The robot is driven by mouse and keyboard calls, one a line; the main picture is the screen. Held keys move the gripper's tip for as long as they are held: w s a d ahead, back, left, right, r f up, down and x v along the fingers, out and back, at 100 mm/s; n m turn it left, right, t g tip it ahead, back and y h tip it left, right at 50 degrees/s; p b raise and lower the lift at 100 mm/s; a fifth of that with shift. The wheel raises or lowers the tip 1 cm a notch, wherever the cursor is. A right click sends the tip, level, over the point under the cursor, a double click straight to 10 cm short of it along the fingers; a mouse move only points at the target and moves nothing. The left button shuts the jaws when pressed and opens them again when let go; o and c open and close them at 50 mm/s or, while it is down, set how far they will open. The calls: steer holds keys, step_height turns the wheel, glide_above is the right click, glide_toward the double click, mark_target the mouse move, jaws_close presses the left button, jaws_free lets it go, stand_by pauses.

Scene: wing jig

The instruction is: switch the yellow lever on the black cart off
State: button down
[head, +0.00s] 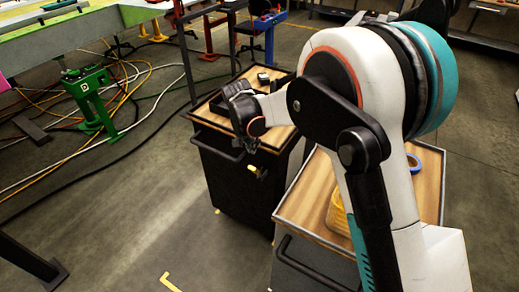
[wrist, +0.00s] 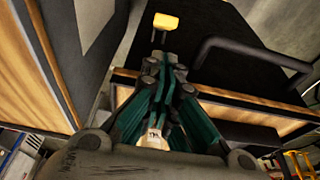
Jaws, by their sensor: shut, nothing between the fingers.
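The black cart (head: 233,190) stands in the middle of the head view, with a wooden top and a dark side. The small yellow lever (head: 257,172) sticks out from its front face, below the top edge. In the wrist view the lever (wrist: 165,22) shows as a yellow block on a dark stem, just beyond my fingertips. My gripper (wrist: 164,62) is shut and empty, pointing towards it. In the head view my gripper (head: 250,146) is at the cart's front edge, just above the lever. I cannot tell whether the fingers touch the stem.
A black handle (head: 213,143) juts from the cart left of the lever. Dark items (head: 264,78) lie on the cart top. A second wooden-topped cart (head: 300,205) stands close on the right, with a yellow bin (head: 339,214).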

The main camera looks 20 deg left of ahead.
mark_target(251, 169)
steer(key=b+x, duration=0.3)
steer(key=x, duration=0.6)
steer(key=shift+w+d+f, duration=0.1)
steer(key=shift+f, duration=0.2)
steer(key=shift+s+f+t, duration=0.1)
steer(key=shift+s+t, duration=0.3)
steer(key=shift+s, duration=0.1)
steer(key=shift+b, duration=0.3)
steer(key=shift+s+a+f+t+h, duration=0.15)
steer(key=shift+s+a+t+h, duration=0.15)
steer(key=shift+s+t, duration=0.15)
steer(key=shift+s+a+f+b, duration=0.2)
steer(key=shift+s+f+b, duration=0.1)
steer(key=shift+s, duration=0.35)
steer(key=shift+s+a+f+b, duration=0.15)
steer(key=shift+s+f+b, duration=0.15)
steer(key=shift+s, duration=0.3)
steer(key=shift+s+a+f+b, duration=0.15)
steer(key=shift+s+f, duration=0.1)
steer(key=shift+s, duration=0.2)
steer(key=shift+s+a+f+b, duration=0.15)
steer(key=shift+s+f, duration=0.1)
steer(key=shift+s, duration=0.2)
steer(key=shift+d, duration=0.1)
steer(key=shift+s, duration=0.1)
